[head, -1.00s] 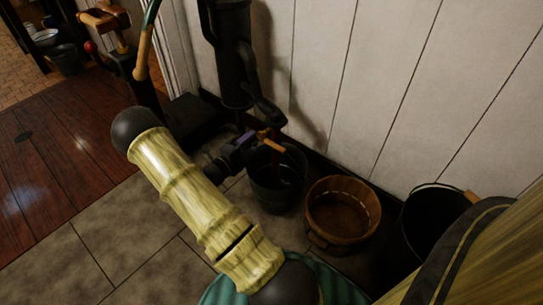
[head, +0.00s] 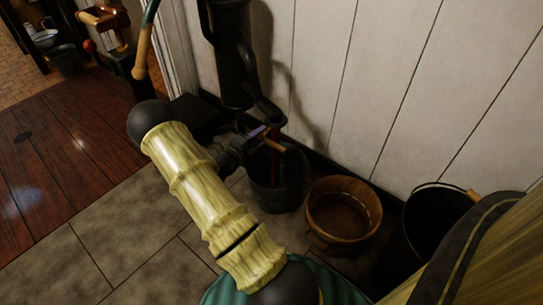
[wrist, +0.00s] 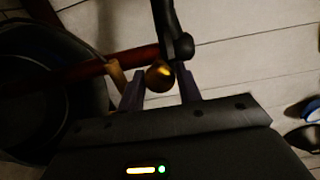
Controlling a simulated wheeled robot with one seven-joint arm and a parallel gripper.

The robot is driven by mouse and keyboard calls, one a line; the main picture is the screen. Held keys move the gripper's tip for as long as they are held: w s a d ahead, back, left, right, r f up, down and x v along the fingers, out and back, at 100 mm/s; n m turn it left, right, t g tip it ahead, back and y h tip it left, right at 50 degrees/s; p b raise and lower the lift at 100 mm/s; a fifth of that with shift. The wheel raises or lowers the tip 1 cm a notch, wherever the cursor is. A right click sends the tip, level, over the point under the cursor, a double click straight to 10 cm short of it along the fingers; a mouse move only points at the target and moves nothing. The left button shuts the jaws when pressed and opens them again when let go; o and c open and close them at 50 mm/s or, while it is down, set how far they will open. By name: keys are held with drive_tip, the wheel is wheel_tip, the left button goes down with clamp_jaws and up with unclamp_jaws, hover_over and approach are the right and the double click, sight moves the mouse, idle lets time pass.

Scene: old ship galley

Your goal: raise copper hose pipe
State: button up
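A reddish-brown, copper-coloured pipe (wrist: 105,64) crosses the wrist view from the left over a dark bucket. A reddish piece of it also shows upright over the bucket in the head view (head: 281,161). A brass ball-shaped end (wrist: 159,76) sits by the pipe's right end. My gripper (wrist: 160,72) has its two purple fingers apart, one on each side of the ball. I cannot tell whether they touch it. In the head view my gripper (head: 264,132) is small, beside the pump and above the bucket.
The dark bucket (head: 263,196) stands under the black hand pump (head: 231,60). A wooden tub (head: 318,213) and a black bucket with a handle (head: 416,235) stand to its right along the white plank wall (head: 340,70). The tile floor (head: 110,230) at left is clear.

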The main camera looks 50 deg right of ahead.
drive_tip(key=shift+c, duration=0.4)
wheel_tip(320, 180, up, 35)
drive_tip(key=p, duration=2)
drive_tip(key=o, duration=0.5)
drive_tip(key=shift+w, duration=0.1)
drive_tip(key=o, duration=0.6)
drive_tip(key=shift+f, duration=0.15)
drive_tip(key=s+a+b, duration=0.1)
drive_tip(key=a, duration=1)
drive_tip(key=shift+f, duration=0.1)
